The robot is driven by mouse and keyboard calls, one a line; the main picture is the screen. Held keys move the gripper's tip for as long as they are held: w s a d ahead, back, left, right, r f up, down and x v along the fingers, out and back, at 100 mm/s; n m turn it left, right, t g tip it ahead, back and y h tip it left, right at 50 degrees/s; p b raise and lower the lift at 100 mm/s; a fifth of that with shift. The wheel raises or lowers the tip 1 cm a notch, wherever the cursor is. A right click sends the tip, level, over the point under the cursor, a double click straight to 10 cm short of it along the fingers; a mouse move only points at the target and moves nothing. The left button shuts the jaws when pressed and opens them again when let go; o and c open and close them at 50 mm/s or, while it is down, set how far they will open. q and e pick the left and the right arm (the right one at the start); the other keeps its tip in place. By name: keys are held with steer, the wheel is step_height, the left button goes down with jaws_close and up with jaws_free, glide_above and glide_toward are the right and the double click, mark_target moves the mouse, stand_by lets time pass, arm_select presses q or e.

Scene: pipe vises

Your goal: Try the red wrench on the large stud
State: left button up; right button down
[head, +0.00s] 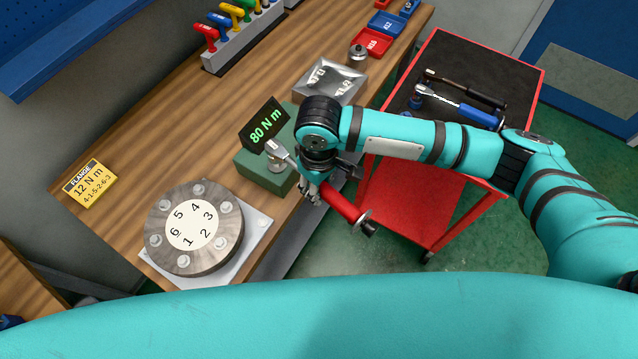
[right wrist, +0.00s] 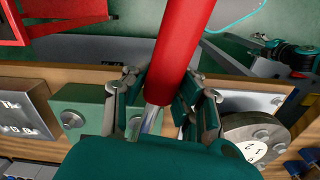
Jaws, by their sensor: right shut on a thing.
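The red wrench (head: 345,206) is held in my right gripper (head: 312,190), which is shut around its shaft near the red handle. In the right wrist view the red handle (right wrist: 185,50) runs up between the fingers. The display (head: 263,125) behind reads 80 N m. My left gripper is not in view.
A round flange (head: 168,245) with numbered bolts sits left of the block, beside a yellow 12 N m card (head: 90,185). The red cart (head: 437,222) at right carries a blue wrench (head: 450,104) and a black one (head: 465,89).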

steer(key=shift+f, duration=1.4)
stand_by(0.9)
steer(key=shift+f, duration=0.1)
stand_by(1.8)
steer(key=shift+s+p, duration=0.1)
steer(key=shift+p, duration=0.35)
steer(key=shift+s+a+p, duration=0.15)
steer(key=shift+p, duration=0.2)
steer(key=shift+s+a+m+p, duration=0.1)
steer(key=shift+a+m+p, duration=0.15)
steer(key=shift+m+p, duration=0.25)
steer(key=shift+s+a+p, duration=0.1)
steer(key=shift+a+p, duration=0.1)
steer(key=shift+p, duration=0.1)
steer(key=shift+a+m, duration=0.1)
steer(key=shift+m, duration=0.2)
